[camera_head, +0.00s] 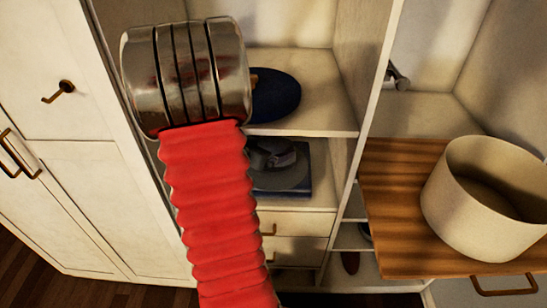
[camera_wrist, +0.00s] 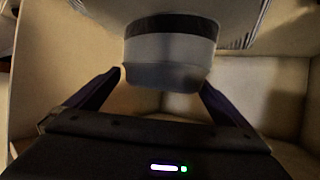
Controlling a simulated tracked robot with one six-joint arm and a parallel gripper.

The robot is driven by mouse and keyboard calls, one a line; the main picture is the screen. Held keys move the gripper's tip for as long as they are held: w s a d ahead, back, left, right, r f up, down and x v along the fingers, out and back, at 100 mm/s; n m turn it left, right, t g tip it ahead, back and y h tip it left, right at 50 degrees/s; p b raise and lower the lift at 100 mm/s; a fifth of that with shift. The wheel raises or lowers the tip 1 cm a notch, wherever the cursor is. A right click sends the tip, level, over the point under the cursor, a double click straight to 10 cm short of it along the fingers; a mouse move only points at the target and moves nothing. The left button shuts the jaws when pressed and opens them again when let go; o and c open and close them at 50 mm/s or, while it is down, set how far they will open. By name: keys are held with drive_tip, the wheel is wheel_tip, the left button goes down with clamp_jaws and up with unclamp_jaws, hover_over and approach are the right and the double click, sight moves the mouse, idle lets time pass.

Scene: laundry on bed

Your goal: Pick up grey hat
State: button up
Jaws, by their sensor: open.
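The grey hat (camera_wrist: 165,52) fills the upper middle of the wrist view, with a wide brim at the top, a dark band and a rounded crown pointing down the picture. My gripper (camera_wrist: 161,78) is open, with one dark finger on each side of the crown. A gap shows on each side, so the fingers do not appear closed on it. In the head view the grey hat (camera_head: 284,178) lies on a lower shelf, partly hidden behind my red arm. My gripper cannot be made out clearly there.
A flat dark blue object (camera_head: 302,178) lies under the hat. A dark blue round item (camera_head: 275,95) sits on the shelf above. Shelf walls enclose the hat closely. To the right, a beige round bin (camera_head: 485,198) stands on a wooden surface (camera_head: 395,215). White cabinet doors (camera_head: 85,190) are at left.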

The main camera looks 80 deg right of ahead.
drive_tip(key=c, duration=1.2)
drive_tip(key=shift+r, duration=0.1)
drive_tip(key=shift+r, duration=0.7)
drive_tip(key=w+a, duration=0.3)
drive_tip(key=a, duration=0.7)
drive_tip(key=w+a, duration=0.4)
drive_tip(key=a, duration=0.6)
drive_tip(key=w+a, duration=0.4)
drive_tip(key=a, duration=0.6)
drive_tip(key=shift+w, duration=0.25)
